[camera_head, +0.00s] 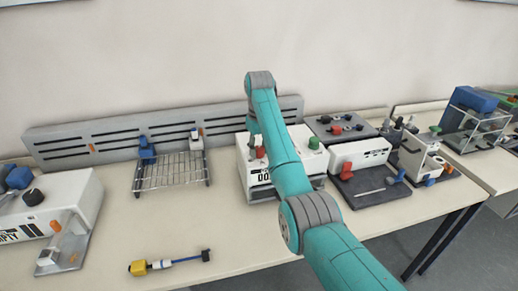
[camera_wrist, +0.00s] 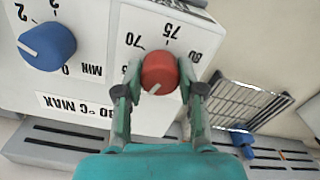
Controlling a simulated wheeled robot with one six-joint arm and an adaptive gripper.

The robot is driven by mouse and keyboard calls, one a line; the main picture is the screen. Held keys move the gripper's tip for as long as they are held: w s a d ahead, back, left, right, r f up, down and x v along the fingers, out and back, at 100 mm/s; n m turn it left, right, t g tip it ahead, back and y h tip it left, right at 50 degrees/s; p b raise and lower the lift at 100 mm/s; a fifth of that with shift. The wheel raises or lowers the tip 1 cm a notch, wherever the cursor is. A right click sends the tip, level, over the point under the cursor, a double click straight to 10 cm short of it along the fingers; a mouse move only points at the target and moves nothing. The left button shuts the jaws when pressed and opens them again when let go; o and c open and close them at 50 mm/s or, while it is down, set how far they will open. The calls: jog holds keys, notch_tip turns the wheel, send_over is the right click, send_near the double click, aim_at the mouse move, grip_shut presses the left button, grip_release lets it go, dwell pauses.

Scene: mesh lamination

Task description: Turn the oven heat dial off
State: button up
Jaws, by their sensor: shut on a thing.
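The red dial (camera_wrist: 160,72) is on the white oven panel (camera_wrist: 90,15) in the wrist view. Printed numbers 70, 75 and 80 curve around it, upside down. A short white line on the dial points toward the lower left of the picture. My gripper (camera_wrist: 160,80) is shut on the red dial, one finger on each side. Part of the scale is hidden by the left finger. In the head view, the white oven (camera_head: 254,178) stands on the bench, partly hidden behind my arm, and the red dial also shows (camera_head: 261,152).
A blue dial (camera_wrist: 47,46) with its own scale and MIN label sits beside the red dial. A wire rack (camera_head: 170,172) stands left of the oven. A yellow-ended tool (camera_head: 170,263) lies at the front. A white device on a dark tray (camera_head: 385,193) is at right.

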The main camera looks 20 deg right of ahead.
jog(key=shift+n, duration=1.9)
jog(key=o, duration=1.1)
jog(key=shift+o, duration=0.2)
